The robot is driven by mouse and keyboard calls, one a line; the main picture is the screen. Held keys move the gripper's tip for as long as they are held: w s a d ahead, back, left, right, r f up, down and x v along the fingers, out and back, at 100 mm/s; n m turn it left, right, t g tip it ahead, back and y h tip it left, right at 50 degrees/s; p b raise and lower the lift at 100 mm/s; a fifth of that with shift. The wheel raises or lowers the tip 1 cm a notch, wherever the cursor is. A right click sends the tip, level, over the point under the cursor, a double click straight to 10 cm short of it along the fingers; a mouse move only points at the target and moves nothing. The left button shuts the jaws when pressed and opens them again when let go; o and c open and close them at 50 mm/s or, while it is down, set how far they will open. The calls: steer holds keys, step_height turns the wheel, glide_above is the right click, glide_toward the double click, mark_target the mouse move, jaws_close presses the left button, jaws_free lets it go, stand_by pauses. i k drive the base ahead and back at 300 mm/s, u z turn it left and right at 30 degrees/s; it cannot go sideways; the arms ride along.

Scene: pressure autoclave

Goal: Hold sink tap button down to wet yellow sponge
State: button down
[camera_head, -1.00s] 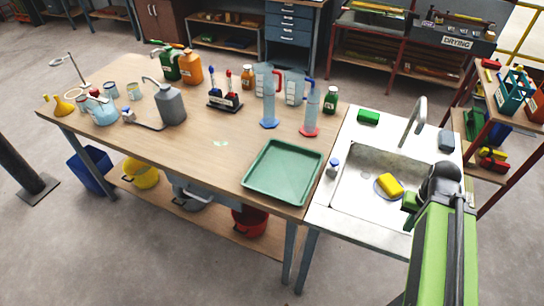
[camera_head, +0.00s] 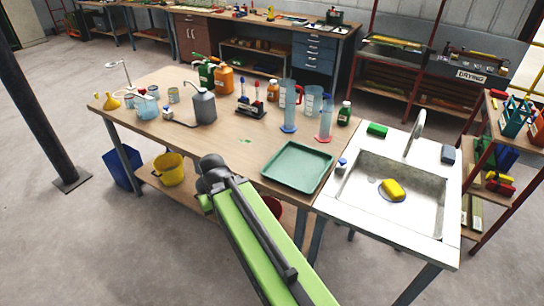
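The yellow sponge (camera_head: 391,187) lies in the sink basin (camera_head: 425,199), over the round drain. The curved metal tap (camera_head: 415,134) stands at the back of the sink, and no water is visible from it. A small blue-topped white knob (camera_head: 341,165) stands on the sink's left rim; it looks like the tap button. My green arm reaches up from the bottom, with its dark joint in front of the workbench, left of the sink. My gripper does not show; whether it is open or shut is hidden.
A green tray (camera_head: 297,167) lies on the workbench (camera_head: 225,142) beside the sink. A green block (camera_head: 377,130) and a dark grey block (camera_head: 448,154) lie on the sink's back rim. Bottles and cylinders stand behind the tray. A rack (camera_head: 490,150) stands close at the right.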

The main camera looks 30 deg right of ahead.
mark_target(342, 161)
steer(key=u, duration=0.25)
steer(key=i, duration=0.95)
steer(key=u, duration=0.05)
